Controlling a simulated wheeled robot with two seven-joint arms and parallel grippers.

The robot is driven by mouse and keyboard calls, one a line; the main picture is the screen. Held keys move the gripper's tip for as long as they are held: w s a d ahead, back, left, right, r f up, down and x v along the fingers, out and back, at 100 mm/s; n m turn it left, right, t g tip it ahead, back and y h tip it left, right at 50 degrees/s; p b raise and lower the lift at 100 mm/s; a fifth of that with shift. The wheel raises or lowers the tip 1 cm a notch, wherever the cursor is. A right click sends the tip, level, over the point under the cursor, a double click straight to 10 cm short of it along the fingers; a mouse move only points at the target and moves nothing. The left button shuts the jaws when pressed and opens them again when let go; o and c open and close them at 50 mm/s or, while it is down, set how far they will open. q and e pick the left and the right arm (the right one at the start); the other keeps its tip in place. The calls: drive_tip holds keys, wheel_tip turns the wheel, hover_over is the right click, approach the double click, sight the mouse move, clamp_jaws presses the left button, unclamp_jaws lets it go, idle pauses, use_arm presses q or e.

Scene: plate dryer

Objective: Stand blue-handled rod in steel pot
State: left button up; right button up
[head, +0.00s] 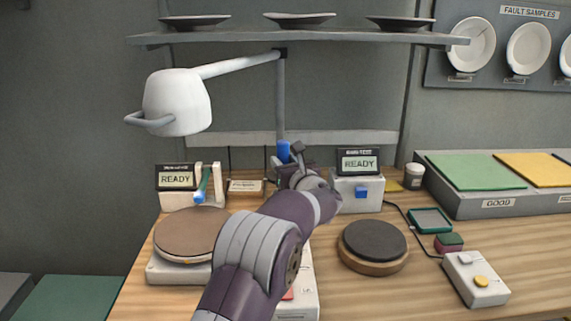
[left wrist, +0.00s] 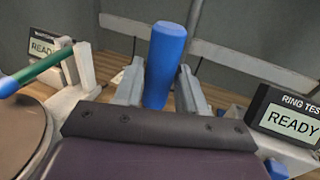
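The blue handle of a rod (head: 283,151) stands roughly upright at my left gripper (head: 290,161), near the back of the bench. In the left wrist view the handle (left wrist: 164,62) fills the gap between the two grey fingers of my left gripper (left wrist: 162,85), which appear shut on it. The rod's lower part is hidden behind the gripper. I cannot make out the steel pot; my left arm covers the bench below the handle. My right gripper is not in view.
A green rod with a blue end (head: 203,185) rests on a white holder at left. A white lamp (head: 177,101) hangs above. A brown disc (head: 190,234) lies left of my arm, a dark round pad (head: 374,241) right. The ring tester (head: 358,188) stands close right of the gripper.

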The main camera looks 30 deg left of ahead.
use_arm(q)
drive_tip(key=shift+o, duration=1.3)
drive_tip(key=b+v, duration=0.1)
drive_tip(key=v, duration=1.1)
drive_tip(key=shift+s+d+b, duration=0.25)
drive_tip(key=shift+s+b, duration=0.05)
drive_tip(key=shift+b, duration=0.05)
